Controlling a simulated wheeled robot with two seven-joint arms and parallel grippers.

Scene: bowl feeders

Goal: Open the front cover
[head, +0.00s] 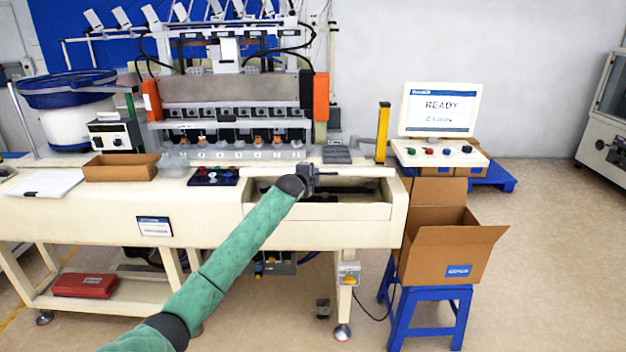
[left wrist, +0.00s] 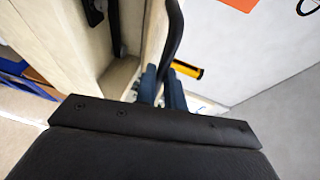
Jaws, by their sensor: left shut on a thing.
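My left gripper (head: 307,181) is at the front right of the cream machine table, at the edge of an open recess. In the left wrist view, the blue-grey fingers (left wrist: 162,88) are shut on a dark, curved bar (left wrist: 173,38) that looks like a handle. The cream front panel (head: 330,211) stands below the recess, and a pale strip (head: 350,171) runs along its back edge. I cannot tell for sure which part is the front cover, or whether the bar belongs to it. My right gripper is not in view.
The machine head (head: 235,100) stands behind my gripper. A yellow post (head: 383,132) and a monitor (head: 438,108) stand to the right. An open cardboard box (head: 440,250) sits on a blue stool (head: 430,318). A brown tray (head: 120,168) lies on the left. The floor in front is clear.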

